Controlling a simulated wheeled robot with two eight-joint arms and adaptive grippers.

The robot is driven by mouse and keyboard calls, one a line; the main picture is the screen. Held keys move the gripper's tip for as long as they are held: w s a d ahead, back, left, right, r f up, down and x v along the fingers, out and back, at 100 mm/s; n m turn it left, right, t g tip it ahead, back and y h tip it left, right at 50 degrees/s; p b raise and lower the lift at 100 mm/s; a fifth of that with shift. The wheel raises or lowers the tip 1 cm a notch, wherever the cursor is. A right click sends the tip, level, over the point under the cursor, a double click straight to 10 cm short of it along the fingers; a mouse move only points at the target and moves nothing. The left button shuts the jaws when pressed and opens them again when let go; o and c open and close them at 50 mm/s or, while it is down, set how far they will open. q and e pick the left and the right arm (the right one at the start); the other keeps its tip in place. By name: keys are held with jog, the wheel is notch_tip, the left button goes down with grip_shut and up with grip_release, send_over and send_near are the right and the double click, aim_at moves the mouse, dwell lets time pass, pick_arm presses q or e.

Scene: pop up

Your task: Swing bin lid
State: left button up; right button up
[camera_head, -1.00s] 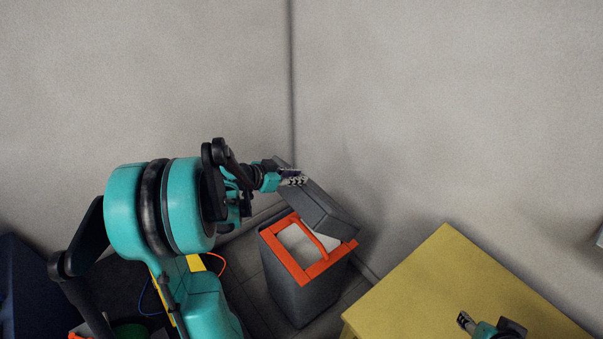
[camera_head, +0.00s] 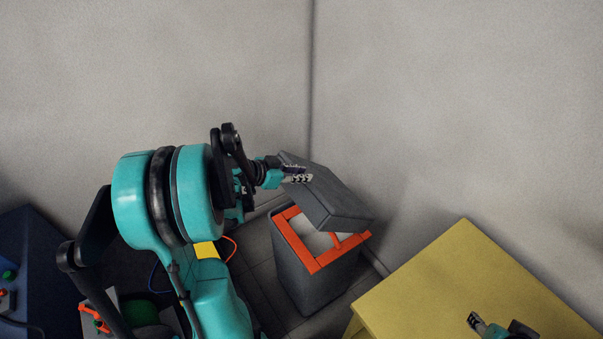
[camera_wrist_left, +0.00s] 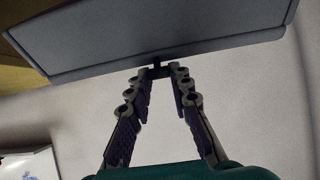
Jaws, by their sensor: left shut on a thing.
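The bin (camera_head: 308,280) is a dark grey box with an orange rim (camera_head: 318,264) and a pale interior, standing on the floor near the wall corner. Its grey lid (camera_head: 328,196) is tilted above the opening and covers part of it. The left gripper (camera_head: 300,175) is at the lid's upper left edge, shut on the lid. In the left wrist view, the fingertips (camera_wrist_left: 158,72) come together at a small dark part on the edge of the lid (camera_wrist_left: 165,38). The right gripper (camera_head: 475,322) is over the yellow table at bottom right; its jaw state is unclear.
A yellow table (camera_head: 450,275) stands right of the bin, close to it. Walls rise behind and right of the bin. A dark blue box-like thing (camera_head: 45,270) is at the lower left. Dark floor shows between my left arm and the bin.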

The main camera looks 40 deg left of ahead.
pick_arm(q)
jog(key=s+a+f+b, duration=0.2)
jog(key=s+f, duration=0.3)
jog(key=f, duration=0.2)
jog(key=shift+s+f, duration=0.15)
jog(key=shift+s, duration=0.05)
dwell(0.3)
